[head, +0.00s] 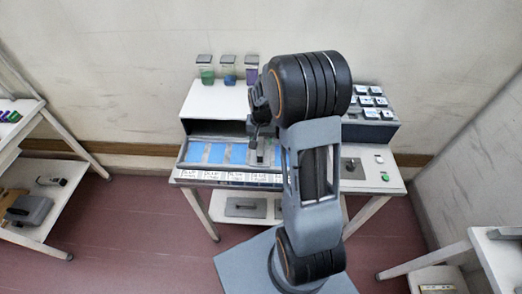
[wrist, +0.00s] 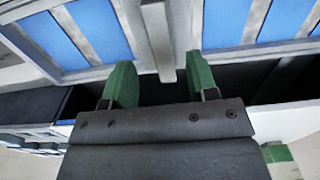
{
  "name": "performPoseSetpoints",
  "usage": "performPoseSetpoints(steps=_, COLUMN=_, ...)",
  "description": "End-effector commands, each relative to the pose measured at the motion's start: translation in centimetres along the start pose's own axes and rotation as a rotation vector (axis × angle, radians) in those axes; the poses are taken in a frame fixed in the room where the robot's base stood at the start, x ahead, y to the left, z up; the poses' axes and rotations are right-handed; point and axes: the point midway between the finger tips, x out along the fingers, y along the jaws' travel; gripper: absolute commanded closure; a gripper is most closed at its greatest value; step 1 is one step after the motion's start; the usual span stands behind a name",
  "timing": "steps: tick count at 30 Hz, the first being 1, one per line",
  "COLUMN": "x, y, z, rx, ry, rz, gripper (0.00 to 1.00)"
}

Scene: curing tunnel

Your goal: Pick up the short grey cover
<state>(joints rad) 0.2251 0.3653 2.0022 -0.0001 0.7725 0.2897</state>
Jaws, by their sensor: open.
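My gripper (head: 262,148) is over the tray (head: 192,152) with blue panels on the bench. In the wrist view the green fingers of my gripper (wrist: 160,66) are apart, one on each side of a narrow grey upright bar (wrist: 158,38). I cannot tell whether they touch it. The bar stands between blue panels (wrist: 94,28) in pale grey frames. I cannot tell for certain whether this bar is part of the short grey cover. A flat grey piece with a handle (head: 246,207) lies on the shelf under the bench. My arm hides part of the bench.
A white box-like housing (head: 216,100) stands behind the tray, with several lidded jars (head: 229,70) on top. A dark rack with pale squares (head: 372,110) is at the right. A side shelf (head: 50,195) stands left, another table (head: 500,250) right.

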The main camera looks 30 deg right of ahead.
Motion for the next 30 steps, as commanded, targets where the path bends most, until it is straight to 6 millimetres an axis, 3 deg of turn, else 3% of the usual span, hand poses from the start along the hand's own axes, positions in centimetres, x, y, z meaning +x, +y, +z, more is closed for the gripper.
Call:
performPoseSetpoints(steps=9, x=3.8, y=-0.2, z=-0.1, rx=0.000, ry=-0.004, rz=0.001, gripper=0.47)
performPoseSetpoints(steps=20, x=4.5, y=-0.2, z=-0.1, rx=0.000, ry=-0.001, rz=0.000, gripper=0.48)
performPoseSetpoints(steps=30, x=4.5, y=-0.2, z=-0.1, rx=0.000, ry=-0.001, rz=0.000, gripper=0.80)
